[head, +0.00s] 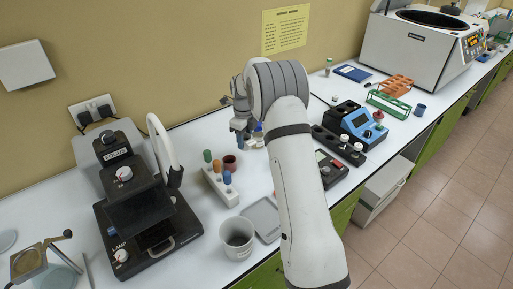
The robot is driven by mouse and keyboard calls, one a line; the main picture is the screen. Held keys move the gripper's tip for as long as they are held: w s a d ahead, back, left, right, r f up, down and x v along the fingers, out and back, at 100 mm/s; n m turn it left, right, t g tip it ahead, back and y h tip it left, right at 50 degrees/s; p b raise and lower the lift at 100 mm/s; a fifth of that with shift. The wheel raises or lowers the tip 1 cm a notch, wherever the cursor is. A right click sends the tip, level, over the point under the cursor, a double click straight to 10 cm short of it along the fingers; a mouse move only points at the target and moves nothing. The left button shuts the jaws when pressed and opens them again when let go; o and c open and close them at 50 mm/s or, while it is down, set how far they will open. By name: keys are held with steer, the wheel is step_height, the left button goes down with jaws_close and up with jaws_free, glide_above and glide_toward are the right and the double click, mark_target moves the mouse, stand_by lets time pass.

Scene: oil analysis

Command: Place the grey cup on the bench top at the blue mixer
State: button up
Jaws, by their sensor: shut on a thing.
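My gripper (241,132) points down over the bench behind my raised forearm. It is shut on a small greyish thing, which I take to be the grey cup (238,125); its outline is hard to separate from the fingers. The blue mixer (361,123) stands to the right of my arm, with a dark block with white knobs in front of it. The gripper is well to the left of the mixer, above the bench top (190,140).
A pale bucket (237,238) is at the front edge. A microscope-like device (140,205) is left. A green rack (388,103) and blue cup (420,110) are right of the mixer.

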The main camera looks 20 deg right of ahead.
steer(key=shift+w+a+f, duration=0.1)
steer(key=shift+a+f, duration=0.15)
steer(key=shift+f, duration=0.7)
steer(key=shift+a+f+p, duration=0.15)
steer(key=shift+f+p, duration=0.4)
steer(key=shift+f, duration=1.3)
steer(key=shift+s, duration=0.2)
steer(key=shift+f, duration=0.2)
steer(key=o, duration=0.7)
